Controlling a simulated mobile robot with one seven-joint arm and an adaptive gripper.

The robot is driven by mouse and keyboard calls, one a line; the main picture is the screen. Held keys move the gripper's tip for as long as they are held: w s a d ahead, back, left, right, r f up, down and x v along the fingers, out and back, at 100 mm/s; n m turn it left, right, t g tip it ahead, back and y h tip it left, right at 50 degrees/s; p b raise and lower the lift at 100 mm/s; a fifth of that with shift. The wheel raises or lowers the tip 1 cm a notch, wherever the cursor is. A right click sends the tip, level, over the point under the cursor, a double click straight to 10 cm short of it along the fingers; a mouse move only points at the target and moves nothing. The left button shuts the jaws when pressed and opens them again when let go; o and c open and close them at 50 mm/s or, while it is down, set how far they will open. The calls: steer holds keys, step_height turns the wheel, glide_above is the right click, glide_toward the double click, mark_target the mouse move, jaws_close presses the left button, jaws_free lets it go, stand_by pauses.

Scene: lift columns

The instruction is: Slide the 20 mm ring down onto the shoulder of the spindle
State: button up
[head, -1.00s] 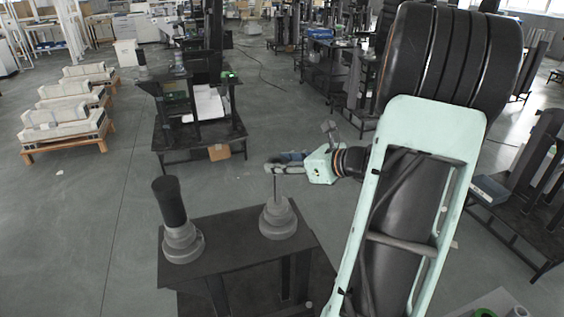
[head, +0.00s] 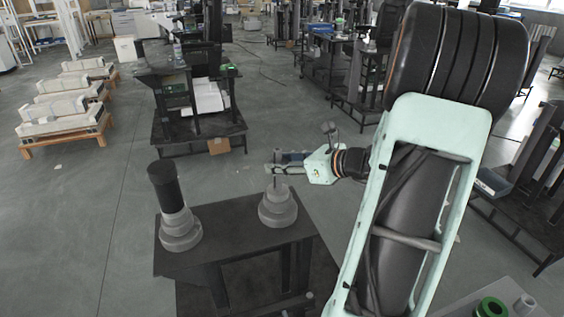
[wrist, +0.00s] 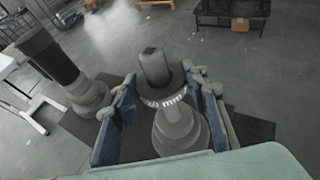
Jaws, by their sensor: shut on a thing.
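The spindle (head: 277,208) is a grey stepped base with a thin upright post, on the right of the dark stand in the head view. In the wrist view its grey lower body (wrist: 178,132) shows below the ring, and its dark post (wrist: 153,66) sticks up through it. The dark ring (wrist: 164,99), with partly readable white lettering, is around the post, above the wider grey body. My gripper (wrist: 161,84) is shut on the ring, one blue-padded finger on each side. In the head view my gripper (head: 278,168) is at the post; the ring is too small to make out there.
A black cylinder (head: 164,186) on a grey stepped base stands to the left on the same dark stand (head: 230,237). A dark workbench (head: 200,140) is farther back, with open floor between. A green ring (head: 491,308) is at the bottom right.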

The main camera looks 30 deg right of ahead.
mark_target(281, 184)
steer(key=shift+f+b, duration=2.7)
steer(key=shift+f, duration=0.85)
steer(key=o, duration=1.3)
steer(key=shift+c, duration=0.2)
steer(key=v, duration=1.2)
